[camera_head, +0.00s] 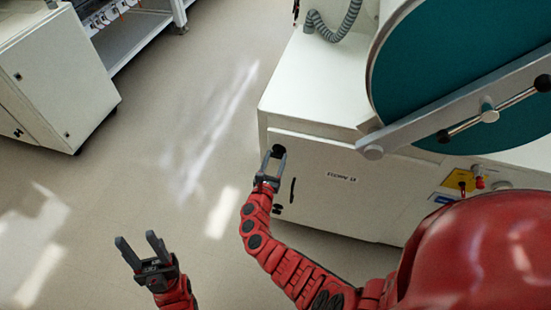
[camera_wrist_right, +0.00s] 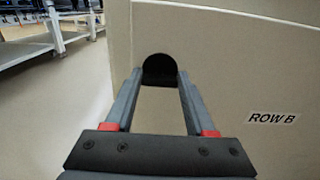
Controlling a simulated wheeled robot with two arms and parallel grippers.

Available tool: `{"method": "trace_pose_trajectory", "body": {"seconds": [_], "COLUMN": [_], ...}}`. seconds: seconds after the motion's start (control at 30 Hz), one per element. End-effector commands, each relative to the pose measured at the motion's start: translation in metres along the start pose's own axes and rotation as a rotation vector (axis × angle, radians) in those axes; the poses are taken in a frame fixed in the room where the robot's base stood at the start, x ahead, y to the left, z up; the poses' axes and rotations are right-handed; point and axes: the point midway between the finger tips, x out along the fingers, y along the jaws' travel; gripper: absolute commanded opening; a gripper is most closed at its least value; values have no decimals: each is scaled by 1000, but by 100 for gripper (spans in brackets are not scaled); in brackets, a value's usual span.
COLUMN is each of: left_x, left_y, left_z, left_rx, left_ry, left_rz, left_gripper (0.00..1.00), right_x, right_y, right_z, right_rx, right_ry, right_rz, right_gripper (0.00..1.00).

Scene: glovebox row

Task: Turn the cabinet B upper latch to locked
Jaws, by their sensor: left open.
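Cabinet B (camera_head: 335,205) is a white cabinet whose door carries a black-lettered label (camera_head: 342,177), which reads ROW B in the right wrist view (camera_wrist_right: 271,118). Its upper latch (camera_head: 278,150) is a black round knob near the door's upper left corner; in the right wrist view the knob (camera_wrist_right: 160,66) lies between my fingertips. My right gripper (camera_head: 273,158) is open, with one finger on each side of the knob; whether they touch it I cannot tell. The latch's turn position is hidden. My left gripper (camera_head: 141,246) is open and empty over the floor.
A dark vertical handle (camera_head: 292,190) and a lower black latch (camera_head: 277,209) are on the same door. A large teal round door (camera_head: 450,75) with a metal bar is above right. Another white cabinet (camera_head: 60,75) stands at left; the floor between is clear.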

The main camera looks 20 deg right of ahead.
Motion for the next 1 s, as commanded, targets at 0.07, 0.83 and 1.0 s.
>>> {"method": "trace_pose_trajectory", "body": {"seconds": [0.07, 0.83, 1.0], "left_x": [0, -30, -48], "left_y": [0, 2, 2], "left_z": [0, 5, 8], "left_rx": [0, 0, 0], "left_ry": [0, 0, 0], "left_rz": [0, 0, 0], "left_gripper": [50, 50, 50], "right_x": [0, 0, 0], "right_y": [0, 0, 0], "right_z": [0, -4, -4], "right_rx": [0, 273, 435], "right_ry": [0, -4, -4], "right_rz": [1, 3, 4], "right_gripper": [20, 0, 0]}}
